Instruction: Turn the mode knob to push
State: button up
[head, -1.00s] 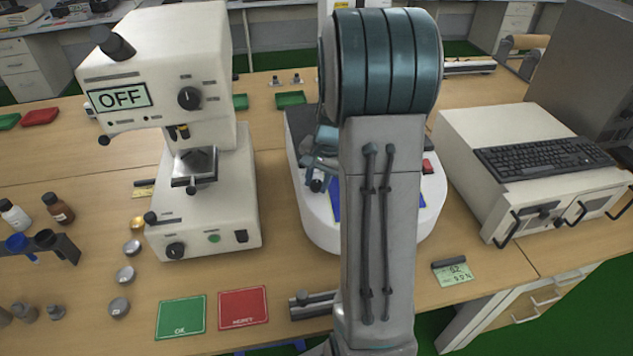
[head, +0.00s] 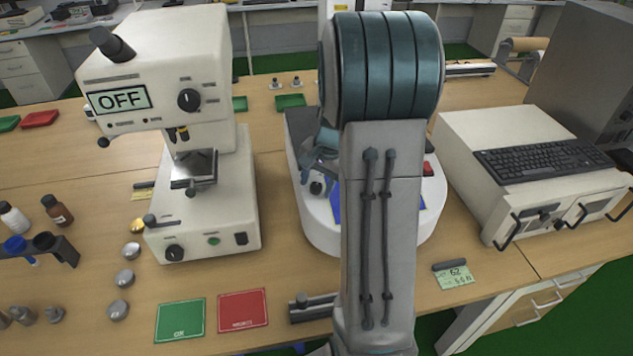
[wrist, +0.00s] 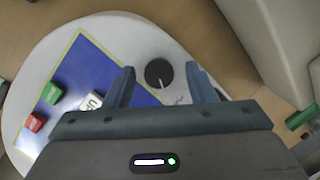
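The mode knob (wrist: 158,73) is a round dark knob with a white pointer line, on the white rounded base of a test machine (wrist: 75,37). In the wrist view its pointer runs from the middle toward the lower right edge. The knob also shows in the head view (head: 316,188). My gripper (wrist: 160,68) is open and empty, and in the wrist view the knob appears between its two fingertips. In the head view my gripper (head: 312,162) is just above the knob; the remaining gap is unclear. My arm hides much of the machine. Markings by the knob are unreadable.
Beside the knob lies a blue panel (wrist: 140,97) with a green button (wrist: 53,92), a red button (wrist: 36,122) and a white one (wrist: 92,101). A cream hardness tester (head: 205,225) stands left, a cream box with keyboard (head: 545,158) right.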

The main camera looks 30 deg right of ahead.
jog(key=v, duration=1.4)
jog(key=shift+f, duration=0.1)
jog(key=s+a+f+n+h, duration=0.1)
jog(key=s+a+n, duration=0.4)
jog(key=s+a, duration=0.3)
jog(key=s+a+f+n+t, duration=0.1)
jog(key=s+a+f+n, duration=0.1)
jog(key=s+a+n, duration=0.4)
jog(key=s+a, duration=0.2)
jog(key=s, duration=0.1)
jog(key=shift+a+f+h, duration=0.3)
jog(key=shift+a+h, duration=0.05)
jog(key=shift+h, duration=0.05)
jog(key=shift+s+d, duration=0.1)
